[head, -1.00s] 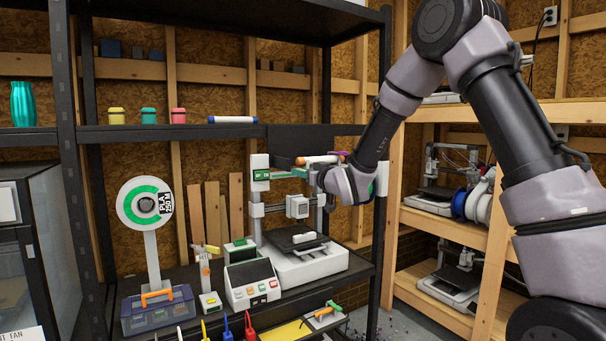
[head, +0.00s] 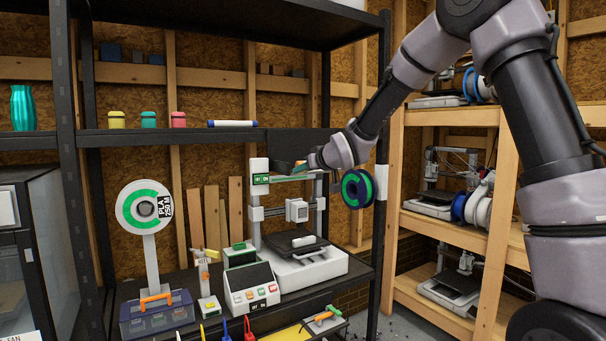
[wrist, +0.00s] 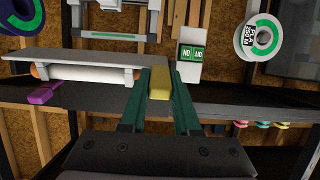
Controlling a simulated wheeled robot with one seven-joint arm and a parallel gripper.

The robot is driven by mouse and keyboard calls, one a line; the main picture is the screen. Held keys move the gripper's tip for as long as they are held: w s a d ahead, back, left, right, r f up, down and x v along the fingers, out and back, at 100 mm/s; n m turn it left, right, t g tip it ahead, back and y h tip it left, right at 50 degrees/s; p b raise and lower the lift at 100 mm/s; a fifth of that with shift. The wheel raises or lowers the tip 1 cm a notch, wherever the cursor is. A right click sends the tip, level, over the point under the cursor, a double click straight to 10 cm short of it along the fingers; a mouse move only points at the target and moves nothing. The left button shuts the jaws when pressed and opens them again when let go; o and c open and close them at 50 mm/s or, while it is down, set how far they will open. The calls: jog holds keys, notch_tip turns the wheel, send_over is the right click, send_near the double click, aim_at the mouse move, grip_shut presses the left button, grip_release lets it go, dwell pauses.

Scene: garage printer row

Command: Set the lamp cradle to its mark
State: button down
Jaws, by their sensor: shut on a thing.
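In the wrist view, my gripper (wrist: 160,95) has its dark green fingers closed on a small yellow block (wrist: 160,83). To the left of the fingers is a long grey bar with white end brackets, which I take as the lamp cradle (wrist: 90,58). A white tube with an orange end (wrist: 85,75) lies along it. The yellow block looks joined to the cradle's end, but I cannot be sure. In the head view, my gripper (head: 304,166) is above the white printer frame, just below the shelf; the cradle is mostly hidden there. I cannot make out a mark.
A dark shelf (head: 190,135) with several small jars is just above my gripper. A green-ringed spool (head: 357,188) hangs close by on the right. The printer (head: 310,265) and a button box (head: 252,288) stand below. A purple tab (wrist: 45,92) is beside the tube.

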jog(key=shift+w+r+g+h, duration=0.15)
jog(key=shift+r+g+h, duration=0.75)
jog(key=shift+g, duration=0.4)
jog(key=shift+w+a+r+g+h, duration=0.1)
jog(key=shift+a+r+g+h, duration=0.05)
jog(key=shift+r+g+h, duration=0.4)
jog(key=shift+w+a+r+g+h, duration=0.1)
jog(key=shift+r+g+h, duration=0.2)
jog(key=shift+g, duration=0.35)
jog(key=shift+r, duration=0.1)
jog(key=c, duration=0.6)
grip_release()
jog(key=shift+c, duration=0.2)
jog(key=v, duration=1)
jog(key=shift+r, duration=0.4)
jog(key=shift+s+d, duration=0.1)
